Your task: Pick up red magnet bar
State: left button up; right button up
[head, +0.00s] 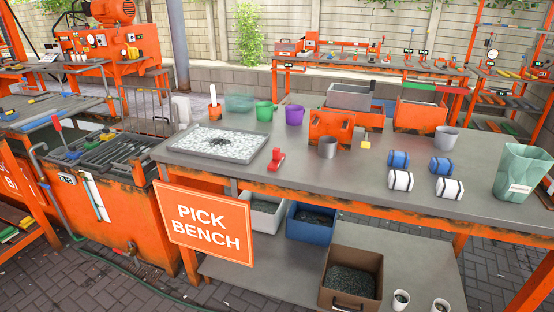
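A small red piece (276,160), which looks like the red magnet bar, lies on the grey top of the pick bench (320,185). It is near the bench's front edge, just right of a grey tray of pale granules (215,145). Nothing covers it and nothing touches it from above. Neither of my grippers shows in the head view.
Blue and white rolls (398,160) and a pale green bin (520,172) are farther right. The bench centre is clear.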

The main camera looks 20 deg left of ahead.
aim_at(278, 157)
jog(key=i+j+z, duration=0.25)
jog(key=j, duration=0.25)
jog(key=j+z, duration=0.3)
jog(key=j, duration=0.2)
jog(key=i+j+z, duration=0.1)
jog(key=j+z, duration=0.15)
jog(key=j, duration=0.35)
